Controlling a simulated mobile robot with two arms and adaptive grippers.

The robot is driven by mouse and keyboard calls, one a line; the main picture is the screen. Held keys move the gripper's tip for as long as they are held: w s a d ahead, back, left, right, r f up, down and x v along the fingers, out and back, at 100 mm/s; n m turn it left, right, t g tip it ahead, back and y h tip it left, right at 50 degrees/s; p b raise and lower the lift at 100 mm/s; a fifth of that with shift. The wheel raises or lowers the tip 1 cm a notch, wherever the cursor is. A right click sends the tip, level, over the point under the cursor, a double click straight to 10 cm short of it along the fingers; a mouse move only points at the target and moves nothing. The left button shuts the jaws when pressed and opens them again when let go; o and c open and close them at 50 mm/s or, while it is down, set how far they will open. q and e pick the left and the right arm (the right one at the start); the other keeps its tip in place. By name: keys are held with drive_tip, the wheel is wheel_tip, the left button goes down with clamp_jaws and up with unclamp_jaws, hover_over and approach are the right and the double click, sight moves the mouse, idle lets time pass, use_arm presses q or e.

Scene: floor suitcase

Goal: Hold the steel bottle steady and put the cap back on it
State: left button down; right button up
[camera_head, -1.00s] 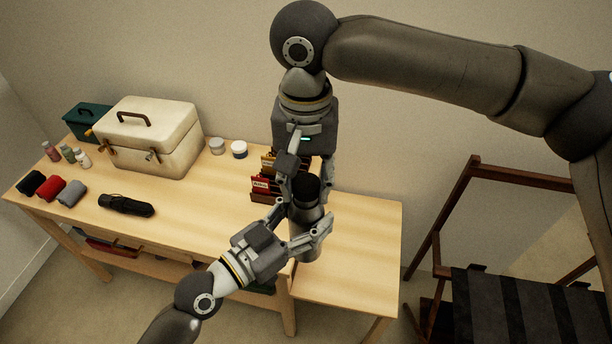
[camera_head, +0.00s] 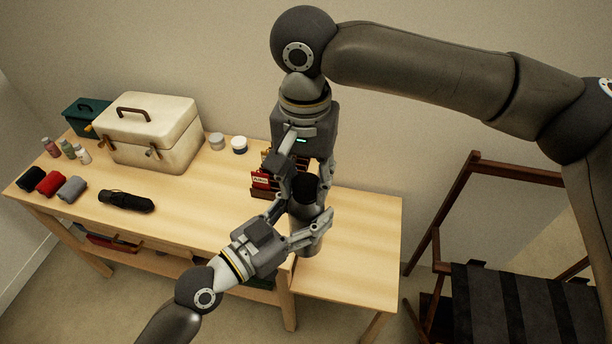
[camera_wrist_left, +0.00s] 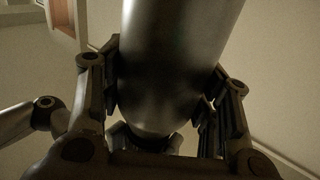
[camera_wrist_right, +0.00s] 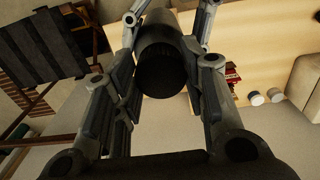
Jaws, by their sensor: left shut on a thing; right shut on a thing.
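The steel bottle (camera_head: 310,238) is held upright above the table's front right part. My left gripper (camera_head: 306,228) is shut on its body; the left wrist view shows its fingers on both sides of the smooth grey cylinder (camera_wrist_left: 175,65). The black cap (camera_head: 303,187) is at the bottle's top, between the fingers of my right gripper (camera_head: 304,192), which comes down from above and is shut on it. In the right wrist view the cap (camera_wrist_right: 163,80) lines up with the bottle behind it. Whether the cap is seated or only touching cannot be told; the rim is hidden.
A wooden table (camera_head: 360,240) lies below. A small rack with a red packet (camera_head: 262,180) stands close behind the grippers. A cream case (camera_head: 150,135), jars (camera_head: 239,145), a black umbrella (camera_head: 126,202) and rolled cloths (camera_head: 72,188) are left. A folding chair (camera_head: 500,300) stands right.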

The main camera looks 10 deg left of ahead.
drive_tip(key=m, duration=0.7)
drive_tip(key=shift+a, duration=0.1)
drive_tip(key=m, duration=0.3)
drive_tip(key=shift+m, duration=0.3)
drive_tip(key=m, duration=0.3)
drive_tip(key=shift+w+m, duration=0.15)
drive_tip(key=shift+m, duration=0.25)
drive_tip(key=o, duration=0.6)
drive_tip(key=shift+r, duration=2.2)
